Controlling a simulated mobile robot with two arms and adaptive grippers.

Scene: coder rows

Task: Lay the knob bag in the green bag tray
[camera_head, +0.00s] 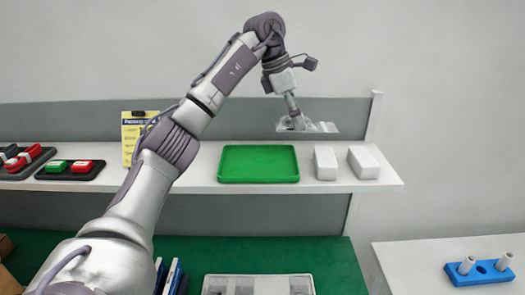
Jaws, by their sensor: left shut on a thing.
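My left gripper (294,115) is shut on the knob bag (318,127), a clear flat bag with something grey in it. It holds the bag in the air above the back of the shelf. The green bag tray (258,164) lies on the white shelf below and to the left of the bag, and it looks empty. The fingertips are small and partly hidden by the bag. My right gripper is not in the view.
Two white blocks (326,163) (363,162) stand right of the tray. Dark trays with red and green items (69,169) and a yellow notice (138,133) are at the left. Below are a green bench (338,262), a grey tray (258,276) and a blue holder (479,274).

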